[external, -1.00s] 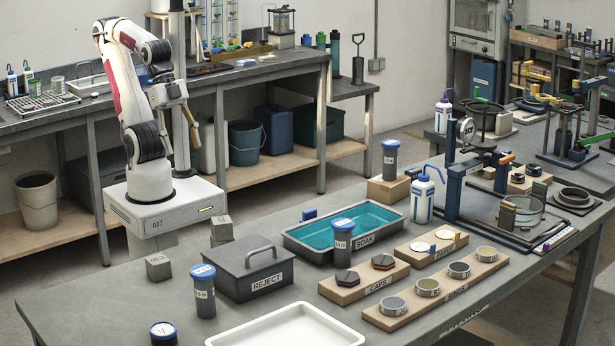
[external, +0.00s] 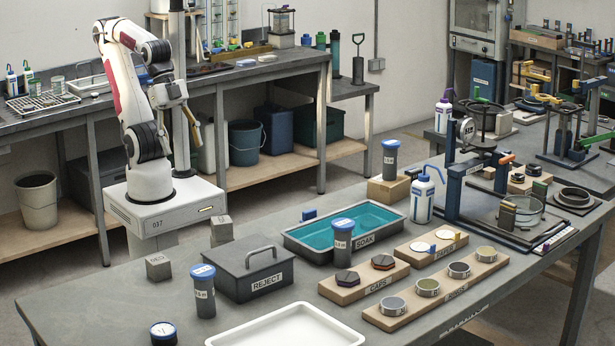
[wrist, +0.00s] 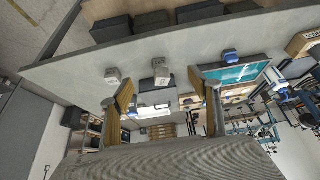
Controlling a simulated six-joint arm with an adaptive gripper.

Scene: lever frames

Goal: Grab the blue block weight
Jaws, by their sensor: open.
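A small blue block (external: 309,214) is at the back edge of the soak tray, left of its middle. Its lower part is hard to make out. In the wrist view the blue block (wrist: 230,56) shows by the teal liquid, right of the fingers. My gripper (external: 194,128) is raised by the back bench, well away from the block. In the wrist view my gripper (wrist: 160,83) has its two fingers spread wide, with nothing held between them.
The soak tray (external: 288,244) holds teal liquid and has a blue-capped jar (external: 343,240) at its front. A grey reject box (external: 250,284), grey cubes (external: 159,267) and a wooden caps rack (external: 345,294) stand nearby. Bare table lies left of the tray.

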